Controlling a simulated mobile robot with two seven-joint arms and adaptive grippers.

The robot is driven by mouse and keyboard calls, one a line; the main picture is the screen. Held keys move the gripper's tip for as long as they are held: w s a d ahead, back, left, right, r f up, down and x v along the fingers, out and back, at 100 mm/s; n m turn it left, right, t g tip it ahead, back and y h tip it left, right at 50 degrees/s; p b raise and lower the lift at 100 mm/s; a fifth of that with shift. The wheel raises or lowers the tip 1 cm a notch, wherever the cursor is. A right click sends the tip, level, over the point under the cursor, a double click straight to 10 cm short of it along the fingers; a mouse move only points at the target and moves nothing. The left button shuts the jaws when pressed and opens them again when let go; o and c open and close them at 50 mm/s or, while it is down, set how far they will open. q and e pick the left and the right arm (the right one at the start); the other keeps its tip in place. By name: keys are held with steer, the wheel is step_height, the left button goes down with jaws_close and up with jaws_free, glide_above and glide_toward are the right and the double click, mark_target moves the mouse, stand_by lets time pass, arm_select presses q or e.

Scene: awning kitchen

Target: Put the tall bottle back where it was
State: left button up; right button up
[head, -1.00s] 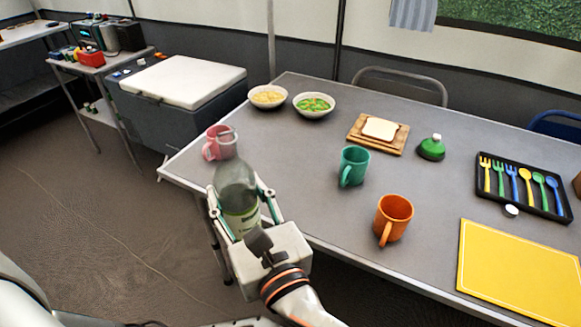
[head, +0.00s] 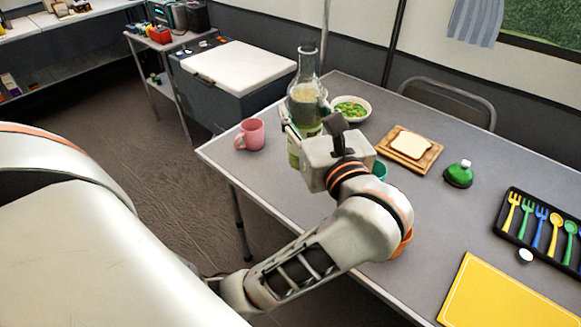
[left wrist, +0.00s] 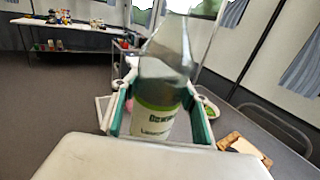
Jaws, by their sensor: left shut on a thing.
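The tall bottle (head: 306,82) is clear with a green and white label, and it is upright in my left gripper (head: 305,132). The gripper is shut on its lower part, above or at the far left part of the table (head: 262,178). In the left wrist view the bottle (left wrist: 168,75) stands between the two green-padded fingers of the gripper (left wrist: 160,115). Its base is hidden by the gripper body, so I cannot tell whether it touches the table. My right gripper is not in view.
A pink mug (head: 250,134) stands left of the bottle, near the table's left edge. A bowl of green food (head: 351,108) is just right of it. The bread board (head: 432,160), green flask (head: 459,174) and cutlery tray (head: 511,230) lie further right. My arm mostly hides the teal and orange mugs.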

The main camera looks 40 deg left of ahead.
arm_select(q)
steer(key=w+a+r+m+t+h+p, duration=0.3)
steer(key=w+a+r+p, duration=0.2)
steer(key=w+a+p, duration=0.35)
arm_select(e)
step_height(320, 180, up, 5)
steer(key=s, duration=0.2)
arm_select(q)
step_height(320, 180, down, 21)
steer(key=b, duration=0.4)
steer(key=shift+w+b, duration=0.25)
steer(key=shift+b, duration=0.1)
steer(key=o, duration=1.3)
steer(key=shift+d+r, duration=0.1)
steer(key=shift+r, duration=0.05)
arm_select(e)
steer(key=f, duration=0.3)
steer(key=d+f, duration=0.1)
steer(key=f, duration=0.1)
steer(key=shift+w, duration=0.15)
arm_select(q)
steer(key=shift+r, duration=0.1)
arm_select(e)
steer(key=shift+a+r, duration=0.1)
